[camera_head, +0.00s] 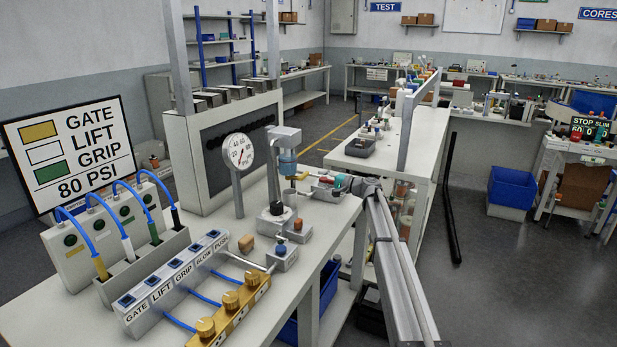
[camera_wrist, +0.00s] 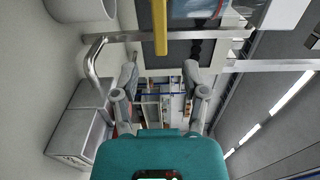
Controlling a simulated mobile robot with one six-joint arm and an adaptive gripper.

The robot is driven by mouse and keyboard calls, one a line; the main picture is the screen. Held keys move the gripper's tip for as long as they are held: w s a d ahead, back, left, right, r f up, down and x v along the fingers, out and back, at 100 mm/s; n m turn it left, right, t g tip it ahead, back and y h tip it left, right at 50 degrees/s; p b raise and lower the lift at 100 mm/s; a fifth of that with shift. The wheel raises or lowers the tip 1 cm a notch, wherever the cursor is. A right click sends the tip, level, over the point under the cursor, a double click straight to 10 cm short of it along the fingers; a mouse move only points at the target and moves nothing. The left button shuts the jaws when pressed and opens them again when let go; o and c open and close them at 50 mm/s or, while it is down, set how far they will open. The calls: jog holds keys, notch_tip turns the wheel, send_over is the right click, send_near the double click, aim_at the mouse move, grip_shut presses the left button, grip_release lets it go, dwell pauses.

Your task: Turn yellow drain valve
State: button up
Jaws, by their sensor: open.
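A small yellow lever, which looks like the drain valve, hangs at the top middle of the wrist view (camera_wrist: 161,30). In the head view, a yellow bit (camera_head: 301,176) shows beside the blue bowl (camera_head: 288,164) of a grey post-mounted unit. My gripper (camera_head: 338,183) is just right of that unit, partly hidden by my own arm. In the wrist view, its two grey fingers (camera_wrist: 160,76) stand wide apart with nothing between them. The lever lies above the fingertips in that picture, and I see no contact.
A round gauge (camera_head: 239,152) stands left of the unit. A row of labelled switches (camera_head: 172,283) and a brass block with knobs (camera_head: 231,300) lie at the bench front. A bent metal pipe (camera_wrist: 93,62) is left of the fingers. Some bench surface (camera_head: 320,225) is bare.

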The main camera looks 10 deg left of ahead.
aim_at(307, 175)
jog(key=shift+x, duration=3.45)
jog(key=shift+f, duration=0.1)
